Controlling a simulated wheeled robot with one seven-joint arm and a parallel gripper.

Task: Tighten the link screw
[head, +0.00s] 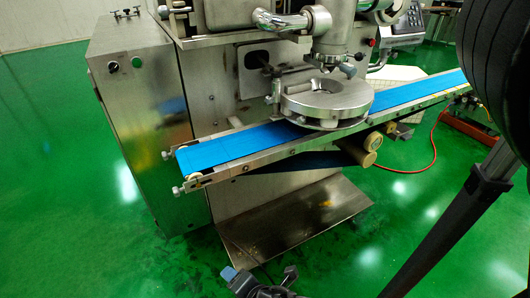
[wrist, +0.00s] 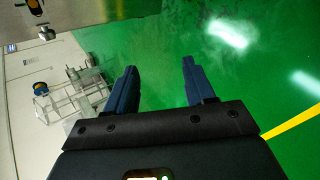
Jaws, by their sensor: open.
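The encrusting machine stands in the head view with a blue conveyor belt (head: 235,145) and a round metal disc unit (head: 328,98) above it. Small screws and knobs show on it, such as a knob at the belt's left end (head: 177,190) and a dark-tipped knob beside the disc (head: 348,70). I cannot tell which is the link screw. My gripper (head: 261,274) is at the bottom of the head view, low in front of the machine and apart from it. In the wrist view my gripper (wrist: 159,68) has its two blue fingers spread, with only green floor between them.
A steel cabinet (head: 135,90) stands left of the machine. A metal plate (head: 295,220) lies low in front of it. A red hose (head: 425,160) runs on the right. In the wrist view a metal frame (wrist: 75,95) stands at left; the floor (wrist: 240,75) at right is clear.

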